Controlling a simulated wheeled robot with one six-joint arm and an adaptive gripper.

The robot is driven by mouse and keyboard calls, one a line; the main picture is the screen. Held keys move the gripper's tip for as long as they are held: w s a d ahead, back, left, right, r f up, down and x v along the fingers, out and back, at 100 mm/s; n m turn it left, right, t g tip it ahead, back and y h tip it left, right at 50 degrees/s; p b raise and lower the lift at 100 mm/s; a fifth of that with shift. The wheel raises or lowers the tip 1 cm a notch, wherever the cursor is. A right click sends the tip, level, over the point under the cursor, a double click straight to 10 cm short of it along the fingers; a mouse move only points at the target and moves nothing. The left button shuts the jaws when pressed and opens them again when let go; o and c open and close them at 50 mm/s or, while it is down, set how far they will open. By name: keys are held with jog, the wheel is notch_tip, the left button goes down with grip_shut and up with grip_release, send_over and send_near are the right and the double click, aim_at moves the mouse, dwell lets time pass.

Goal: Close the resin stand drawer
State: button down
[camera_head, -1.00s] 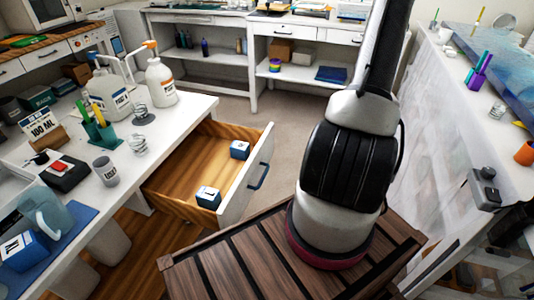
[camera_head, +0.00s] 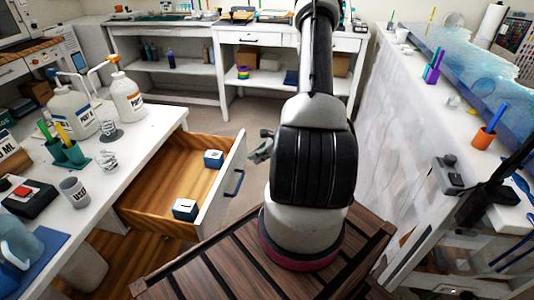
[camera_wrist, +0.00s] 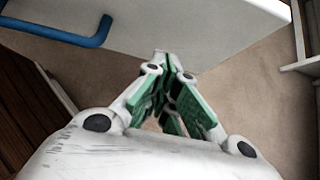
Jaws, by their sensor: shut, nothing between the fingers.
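The resin stand drawer (camera_head: 158,195) is pulled out of the white stand (camera_head: 150,128), with its wooden inside showing. Its white front (camera_head: 222,190) carries a blue handle (camera_head: 233,183), which also shows at the top left of the wrist view (camera_wrist: 62,32). Two blue-and-white boxes, one nearer (camera_head: 185,209) and one farther (camera_head: 213,159), lie in the drawer. My gripper (camera_head: 262,147) is beside the far end of the drawer front, on its outer side. In the wrist view my gripper's green-padded fingers (camera_wrist: 168,62) are shut and empty, close to the white front; I cannot tell whether they touch it.
Bottles (camera_head: 127,97), a pen holder (camera_head: 68,153) and a grey cup (camera_head: 74,191) stand on the stand's top. White shelves (camera_head: 240,75) line the back. A long white bench (camera_head: 425,130) is at the right. Bare floor lies beyond the drawer.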

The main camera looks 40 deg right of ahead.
jog(key=shift+w+a, duration=0.8)
jog(key=shift+w, duration=0.2)
jog(key=w+a, duration=0.5)
jog(key=w, duration=0.2)
jog(key=w+a, duration=0.6)
jog(key=w, duration=0.2)
jog(key=w+a, duration=0.6)
jog(key=w, duration=0.1)
jog(key=shift+w+a, duration=0.15)
jog(key=shift+a, duration=0.1)
jog(key=shift+w+a+r, duration=0.15)
jog(key=shift+w+a, duration=0.2)
jog(key=shift+w, duration=0.15)
